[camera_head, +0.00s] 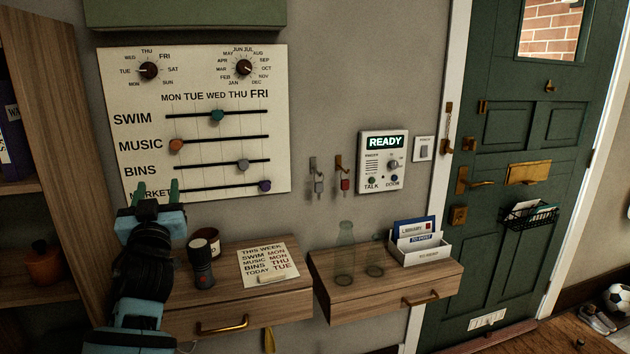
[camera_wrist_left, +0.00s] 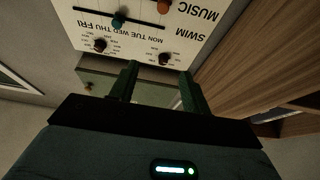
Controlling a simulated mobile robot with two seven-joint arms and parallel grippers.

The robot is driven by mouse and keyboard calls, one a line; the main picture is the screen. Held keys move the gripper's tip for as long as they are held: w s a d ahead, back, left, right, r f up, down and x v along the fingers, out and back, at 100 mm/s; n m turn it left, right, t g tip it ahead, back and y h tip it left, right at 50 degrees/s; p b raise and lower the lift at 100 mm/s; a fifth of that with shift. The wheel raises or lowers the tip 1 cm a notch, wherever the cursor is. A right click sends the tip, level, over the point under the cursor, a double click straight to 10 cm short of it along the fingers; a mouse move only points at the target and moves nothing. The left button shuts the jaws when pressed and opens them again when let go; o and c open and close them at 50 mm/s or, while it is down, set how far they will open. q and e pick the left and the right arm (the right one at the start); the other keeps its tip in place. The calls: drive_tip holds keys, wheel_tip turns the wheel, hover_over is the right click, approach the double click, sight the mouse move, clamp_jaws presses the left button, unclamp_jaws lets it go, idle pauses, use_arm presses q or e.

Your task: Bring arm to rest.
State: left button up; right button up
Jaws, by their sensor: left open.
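My left arm comes up from the bottom left in the head view. Its gripper (camera_head: 157,188) is open and empty, its two green fingers pointing up in front of the lower left corner of the white planner board (camera_head: 140,100), partly covering the market label. In the left wrist view the open fingers (camera_wrist_left: 160,72) stand apart with nothing between them, and the board (camera_wrist_left: 210,45) shows upside down beyond. On the board, the teal swim knob (camera_head: 217,116) is near WED, the orange music knob (camera_head: 176,146) at the left end, the grey bins knob (camera_head: 243,164) near THU.
Below the gripper, a wooden drawer shelf (camera_head: 225,310) holds a dark flashlight (camera_head: 201,262), a cup (camera_head: 207,238) and a note (camera_head: 262,262). A wooden cabinet (camera_head: 60,130) stands close on the left. Right are glass bottles (camera_head: 344,255), an intercom (camera_head: 383,160) and a green door (camera_head: 520,200).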

use_arm(q)
drive_tip(key=s+d+f+m+g+h+p, duration=0.15)
drive_tip(key=s+f, duration=0.45)
drive_tip(key=f, duration=0.6)
drive_tip(key=s+d+f+m+g+h+b, duration=0.1)
drive_tip(key=s+d+f+g+h, duration=0.3)
drive_tip(key=f, duration=0.7)
drive_tip(key=s+a+f+m+g+p, duration=0.1)
drive_tip(key=s+f+m, duration=0.1)
drive_tip(key=s+f, duration=0.75)
drive_tip(key=s+d+f+g+h, duration=0.1)
drive_tip(key=s+d+f+g, duration=0.1)
drive_tip(key=s+f, duration=0.4)
drive_tip(key=s+d+f+g+p, duration=0.1)
drive_tip(key=s+f, duration=0.4)
drive_tip(key=s, duration=0.9)
drive_tip(key=s+d+f+g+h, duration=0.1)
drive_tip(key=s+d+f+g, duration=0.2)
drive_tip(key=s+f, duration=0.3)
drive_tip(key=s, duration=0.4)
drive_tip(key=shift+s+f+m+h, duration=0.35)
use_arm(e)
drive_tip(key=shift+t, duration=0.5)
drive_tip(key=w+r, duration=0.1)
drive_tip(key=r, duration=0.1)
drive_tip(key=w+r, duration=0.1)
drive_tip(key=r, duration=0.1)
drive_tip(key=shift+w+d, duration=0.25)
drive_tip(key=shift+w, duration=0.05)
drive_tip(key=shift+a, duration=0.1)
